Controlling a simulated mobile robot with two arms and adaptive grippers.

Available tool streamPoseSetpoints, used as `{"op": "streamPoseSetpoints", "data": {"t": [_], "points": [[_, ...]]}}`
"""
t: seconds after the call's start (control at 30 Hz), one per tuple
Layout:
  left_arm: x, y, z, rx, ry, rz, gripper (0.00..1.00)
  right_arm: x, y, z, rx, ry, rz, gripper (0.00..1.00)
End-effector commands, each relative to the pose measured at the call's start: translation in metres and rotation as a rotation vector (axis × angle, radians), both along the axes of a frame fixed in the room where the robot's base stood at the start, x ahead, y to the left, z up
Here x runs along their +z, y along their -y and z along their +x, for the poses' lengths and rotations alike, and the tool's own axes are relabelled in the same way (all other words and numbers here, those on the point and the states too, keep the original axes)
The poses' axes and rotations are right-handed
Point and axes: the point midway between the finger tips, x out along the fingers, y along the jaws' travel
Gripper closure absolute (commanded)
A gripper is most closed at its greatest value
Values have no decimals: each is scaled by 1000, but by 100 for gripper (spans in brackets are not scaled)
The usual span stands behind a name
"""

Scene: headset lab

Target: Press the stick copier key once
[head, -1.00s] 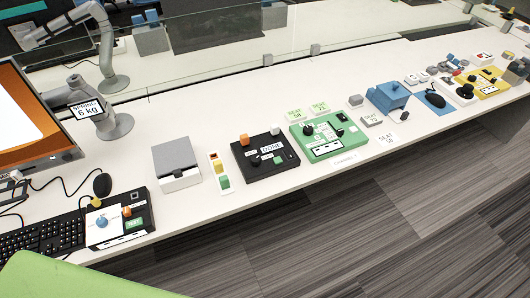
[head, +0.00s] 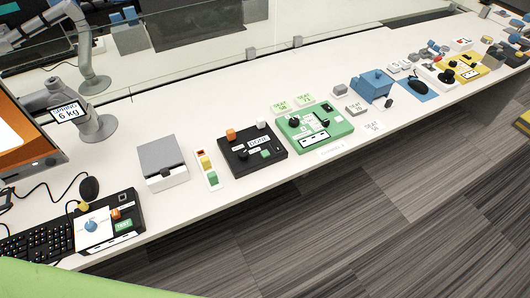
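No label that I can read names the stick copier, so I cannot tell for certain which device or key it is. A black box (head: 272,152) with an orange block, a white knob, a dark knob and a label stands mid-table. A green box (head: 340,127) with dark knobs and white panels stands to its right. A smaller black box (head: 124,208) at the lower left carries a blue knob on a white plate, an orange key (head: 116,214) and a green label. Neither of my grippers is in view.
The white table (head: 215,110) runs from lower left to upper right. A grey box (head: 163,157) and a strip of coloured blocks (head: 207,168) stand left of centre. A keyboard (head: 38,242) lies at the left. A blue box (head: 372,86) stands at the right. Open floor (head: 330,220) lies in front.

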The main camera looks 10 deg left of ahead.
Motion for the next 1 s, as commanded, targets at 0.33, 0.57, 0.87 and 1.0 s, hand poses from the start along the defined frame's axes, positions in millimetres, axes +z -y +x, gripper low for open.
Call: {"op": "streamPoseSetpoints", "data": {"t": [0.33, 0.57, 0.87, 1.0], "points": [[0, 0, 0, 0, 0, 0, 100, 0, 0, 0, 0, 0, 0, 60], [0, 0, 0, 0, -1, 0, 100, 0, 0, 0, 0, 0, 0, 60], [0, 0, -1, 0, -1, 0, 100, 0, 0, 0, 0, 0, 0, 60], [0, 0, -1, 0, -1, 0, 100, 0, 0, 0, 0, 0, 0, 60]]}}
